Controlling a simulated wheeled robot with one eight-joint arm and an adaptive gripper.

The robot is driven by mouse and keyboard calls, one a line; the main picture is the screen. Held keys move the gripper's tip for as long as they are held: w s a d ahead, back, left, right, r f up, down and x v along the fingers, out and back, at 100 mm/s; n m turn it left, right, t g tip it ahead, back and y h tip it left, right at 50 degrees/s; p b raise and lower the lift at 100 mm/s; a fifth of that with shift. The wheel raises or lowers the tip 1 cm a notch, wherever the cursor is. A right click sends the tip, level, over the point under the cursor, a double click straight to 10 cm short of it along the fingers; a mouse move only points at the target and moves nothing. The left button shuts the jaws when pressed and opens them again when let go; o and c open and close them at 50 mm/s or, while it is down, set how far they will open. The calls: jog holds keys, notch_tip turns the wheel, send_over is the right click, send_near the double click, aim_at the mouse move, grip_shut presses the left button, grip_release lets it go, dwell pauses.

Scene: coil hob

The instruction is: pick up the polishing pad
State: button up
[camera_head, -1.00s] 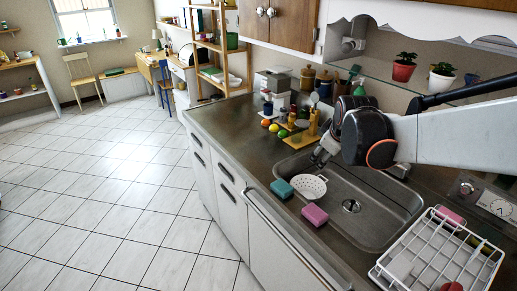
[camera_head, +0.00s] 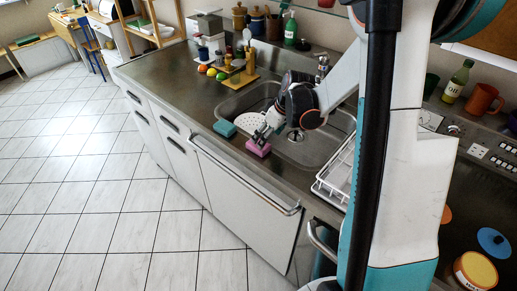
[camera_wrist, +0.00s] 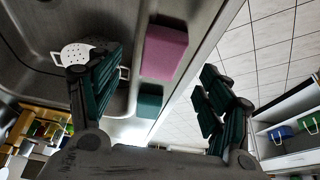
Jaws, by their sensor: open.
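Two pad-like blocks lie on the counter's front edge by the sink: a pink one (camera_head: 257,149) and a teal one (camera_head: 224,128). I cannot tell by looks which is the polishing pad. My gripper (camera_head: 266,131) is open and empty, just above the pink block. In the wrist view the pink block (camera_wrist: 164,52) shows between the open fingers of my gripper (camera_wrist: 162,65), with the teal block (camera_wrist: 150,101) beside it. Neither block is held. The gap between fingers and pink block is hard to judge.
The metal sink (camera_head: 240,101) holds a white colander (camera_wrist: 76,54) behind the blocks. A white dish rack (camera_head: 336,178) stands to the right. Fruit (camera_head: 211,71) and jars stand at the back left. The floor (camera_head: 100,200) in front is clear.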

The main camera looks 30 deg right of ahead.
jog(key=shift+a+b+x, duration=0.1)
jog(key=shift+b+x, duration=0.4)
jog(key=shift+x, duration=1.2)
jog(key=shift+a+b+x, duration=0.15)
jog(key=shift+b+x, duration=0.3)
jog(key=shift+x, duration=1.25)
jog(key=shift+w+r, duration=0.2)
jog(key=shift+c, duration=0.6)
jog(key=c, duration=0.9)
